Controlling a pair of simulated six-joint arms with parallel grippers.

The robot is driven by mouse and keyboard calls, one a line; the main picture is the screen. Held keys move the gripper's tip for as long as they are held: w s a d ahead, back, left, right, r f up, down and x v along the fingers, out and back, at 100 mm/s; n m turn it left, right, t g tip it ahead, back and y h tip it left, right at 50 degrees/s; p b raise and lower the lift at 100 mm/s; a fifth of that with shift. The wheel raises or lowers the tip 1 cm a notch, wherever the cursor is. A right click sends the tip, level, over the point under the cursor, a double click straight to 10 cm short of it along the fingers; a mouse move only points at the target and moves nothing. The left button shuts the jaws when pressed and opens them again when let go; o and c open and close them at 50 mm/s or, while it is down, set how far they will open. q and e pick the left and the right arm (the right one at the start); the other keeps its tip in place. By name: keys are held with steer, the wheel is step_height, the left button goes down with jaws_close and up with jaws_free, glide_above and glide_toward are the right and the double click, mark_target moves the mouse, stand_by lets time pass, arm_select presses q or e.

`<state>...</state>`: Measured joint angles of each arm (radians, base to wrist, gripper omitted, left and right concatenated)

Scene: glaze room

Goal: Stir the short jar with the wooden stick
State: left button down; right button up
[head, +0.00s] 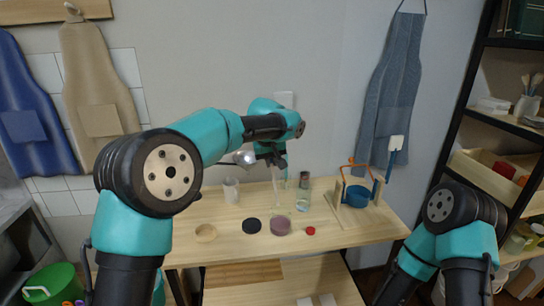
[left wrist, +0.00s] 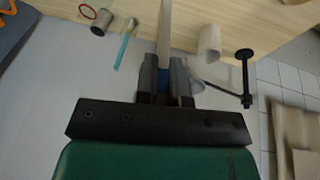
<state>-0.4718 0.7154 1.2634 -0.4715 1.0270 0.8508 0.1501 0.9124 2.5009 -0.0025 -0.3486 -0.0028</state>
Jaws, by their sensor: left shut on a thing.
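My left gripper (head: 272,164) is shut on the pale wooden stick (head: 277,190), which hangs down nearly upright below it. In the left wrist view the stick (left wrist: 164,30) runs out from between the closed fingers (left wrist: 165,72). The short jar (head: 281,225) stands on the table under the stick, with dull purple contents. The stick's lower end is close to the jar's far rim; I cannot tell whether it is inside. My right gripper is out of view; only parts of my right arm show at lower right.
Near the jar lie a black disc (head: 251,226), a wooden disc (head: 206,233) and a red cap (head: 311,231). A white cup (head: 231,190) stands left, a taller clear jar (head: 302,202) behind right. The table's front is clear.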

mark_target(274, 177)
arm_select(q)
steer(key=shift+s+d+f, duration=0.1)
steer(key=shift+d+f, duration=0.1)
steer(key=shift+f, duration=1.1)
steer(key=shift+s+d+f, duration=0.1)
steer(key=shift+d+f, duration=0.1)
steer(key=shift+f, duration=1.05)
steer(key=shift+d+f, duration=0.2)
steer(key=shift+f, duration=1.1)
steer(key=shift+s, duration=0.2)
